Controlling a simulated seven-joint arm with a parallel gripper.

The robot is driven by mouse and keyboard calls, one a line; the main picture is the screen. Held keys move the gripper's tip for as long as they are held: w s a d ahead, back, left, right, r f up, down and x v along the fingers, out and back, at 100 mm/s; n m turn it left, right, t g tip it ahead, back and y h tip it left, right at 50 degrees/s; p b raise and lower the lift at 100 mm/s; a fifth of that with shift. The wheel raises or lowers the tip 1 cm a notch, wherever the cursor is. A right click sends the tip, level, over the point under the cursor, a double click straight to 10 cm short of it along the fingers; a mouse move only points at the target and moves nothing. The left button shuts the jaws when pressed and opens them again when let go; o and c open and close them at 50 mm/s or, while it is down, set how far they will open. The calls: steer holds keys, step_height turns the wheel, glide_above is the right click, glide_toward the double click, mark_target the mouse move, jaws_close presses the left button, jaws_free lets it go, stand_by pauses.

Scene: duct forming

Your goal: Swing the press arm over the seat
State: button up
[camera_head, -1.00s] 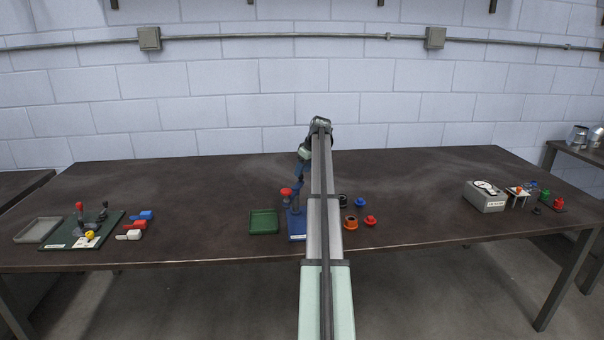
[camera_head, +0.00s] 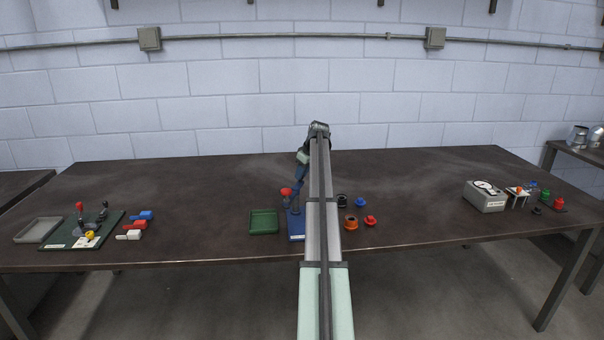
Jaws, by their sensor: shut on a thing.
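The press has a blue base (camera_head: 296,229), partly hidden behind my arm, and a red knob (camera_head: 286,192) above it. My gripper (camera_head: 294,197) is small and dark in the head view and reaches down to the press, just right of the red knob. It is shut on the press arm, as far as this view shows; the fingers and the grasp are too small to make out. The seat is hidden or too small to tell apart from the base.
A green tray (camera_head: 264,222) lies left of the press. An orange ring (camera_head: 351,223), a dark ring (camera_head: 342,201) and a red part (camera_head: 370,220) lie to its right. A green board (camera_head: 84,232) with fixtures stands far left, a grey box (camera_head: 485,197) far right.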

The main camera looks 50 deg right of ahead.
jaws_close()
steer(key=shift+w, duration=0.1)
steer(key=shift+w+a+n+y, duration=0.1)
steer(key=shift+w+n+y, duration=0.3)
steer(key=shift+n, duration=0.5)
steer(key=w+a+n+g+y, duration=0.3)
steer(key=a+n, duration=0.4)
steer(key=n, duration=0.7)
steer(key=shift+w+n+g+y, duration=0.3)
steer(key=shift+w+n+g, duration=0.1)
steer(key=shift+g, duration=0.1)
steer(key=shift+a, duration=0.1)
